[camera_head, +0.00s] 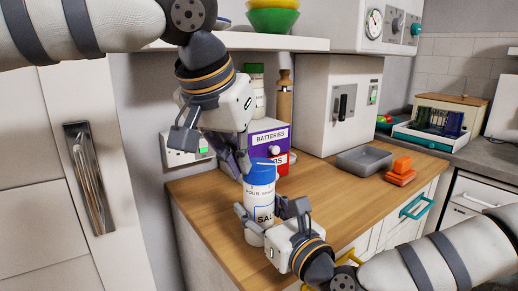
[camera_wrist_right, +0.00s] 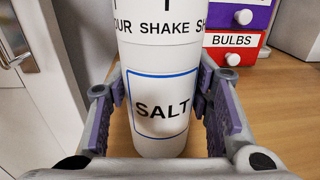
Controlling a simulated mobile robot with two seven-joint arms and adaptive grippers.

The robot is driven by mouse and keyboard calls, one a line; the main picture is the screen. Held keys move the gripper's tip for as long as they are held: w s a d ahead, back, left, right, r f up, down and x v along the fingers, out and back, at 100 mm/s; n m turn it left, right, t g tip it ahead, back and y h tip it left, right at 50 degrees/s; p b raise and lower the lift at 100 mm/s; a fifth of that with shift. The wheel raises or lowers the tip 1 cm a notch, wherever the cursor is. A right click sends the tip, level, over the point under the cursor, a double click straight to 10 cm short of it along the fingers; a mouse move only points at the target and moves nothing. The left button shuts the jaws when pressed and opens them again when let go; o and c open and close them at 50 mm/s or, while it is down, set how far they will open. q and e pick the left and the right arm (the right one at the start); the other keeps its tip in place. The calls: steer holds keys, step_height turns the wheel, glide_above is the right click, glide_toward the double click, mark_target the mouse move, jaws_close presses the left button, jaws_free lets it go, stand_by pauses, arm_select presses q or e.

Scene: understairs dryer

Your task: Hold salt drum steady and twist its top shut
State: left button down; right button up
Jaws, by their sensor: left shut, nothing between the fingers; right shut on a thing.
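The white salt drum (camera_head: 260,192) stands upright on the wooden counter, with a blue top (camera_head: 261,169). In the right wrist view the drum (camera_wrist_right: 160,62) shows its SALT label between the purple finger pads. My right gripper (camera_head: 268,213) is shut on the drum's lower body, one finger on each side. My left gripper (camera_head: 240,165) is above, pointing down, its fingers shut and empty close beside the blue top's left side. I cannot tell whether they touch the top. The top's seam is partly hard to make out.
Purple BATTERIES and red BULBS drawers (camera_head: 270,136) stand just behind the drum. A grey tray (camera_head: 364,160) and orange blocks (camera_head: 400,172) lie right.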

arm_select(q)
steer(key=shift+f, duration=0.75)
steer(key=shift+w+d, duration=0.2)
steer(key=shift+w, duration=0.15)
steer(key=shift+s+d+f, duration=0.15)
steer(key=shift+s+d, duration=0.1)
steer(key=shift+d, duration=0.25)
arm_select(e)
steer(key=shift+s+a, duration=0.1)
stand_by(0.5)
arm_select(q)
steer(key=shift+s, duration=0.1)
step_height(320, 180, up, 6)
steer(key=shift+s+a+r, duration=0.15)
steer(key=shift+s+r, duration=0.05)
steer(key=shift+s, duration=0.05)
stand_by(0.3)
